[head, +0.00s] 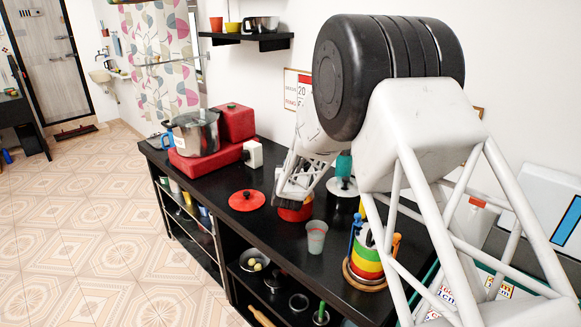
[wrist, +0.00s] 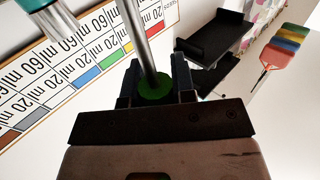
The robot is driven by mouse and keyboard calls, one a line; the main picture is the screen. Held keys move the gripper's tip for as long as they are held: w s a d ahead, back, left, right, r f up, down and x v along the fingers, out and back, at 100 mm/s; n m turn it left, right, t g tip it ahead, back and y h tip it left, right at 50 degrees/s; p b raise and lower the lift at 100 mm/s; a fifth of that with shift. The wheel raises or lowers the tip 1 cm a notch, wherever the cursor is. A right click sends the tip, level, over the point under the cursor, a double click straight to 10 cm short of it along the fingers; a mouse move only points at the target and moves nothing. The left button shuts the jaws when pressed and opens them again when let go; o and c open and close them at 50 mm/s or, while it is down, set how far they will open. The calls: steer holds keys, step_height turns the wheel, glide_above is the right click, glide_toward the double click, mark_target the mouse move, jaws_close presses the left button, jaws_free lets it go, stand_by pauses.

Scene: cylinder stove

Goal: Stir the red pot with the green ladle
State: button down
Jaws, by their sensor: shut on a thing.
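The red pot (head: 296,213) stands on the black counter, partly hidden by my gripper (head: 290,196), which is right above it. In the wrist view, my gripper (wrist: 157,86) is shut on a green part with a grey metal shaft (wrist: 138,40), which looks like the green ladle (wrist: 157,90). The ladle does not show clearly in the head view, and its bowl is not visible in either view. I cannot tell whether it is inside the pot. A red lid (head: 246,200) lies on the counter left of the pot.
A clear cup (head: 316,238) stands in front of the pot. A rainbow-striped container (head: 366,262) is to its right. A silver pot (head: 195,132) sits on a red stove (head: 205,162) at the left. A teal-topped item (head: 343,165) is behind. Shelves below hold dishes.

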steer(key=shift+g, duration=0.3)
steer(key=f, duration=0.5)
steer(key=s+f, duration=0.1)
steer(key=f, duration=0.1)
steer(key=shift+f, duration=0.2)
steer(key=shift+w+f, duration=0.1)
steer(key=shift+f, duration=0.25)
steer(key=shift+w+r, duration=0.2)
steer(key=shift+r, duration=0.3)
steer(key=shift+r, duration=0.1)
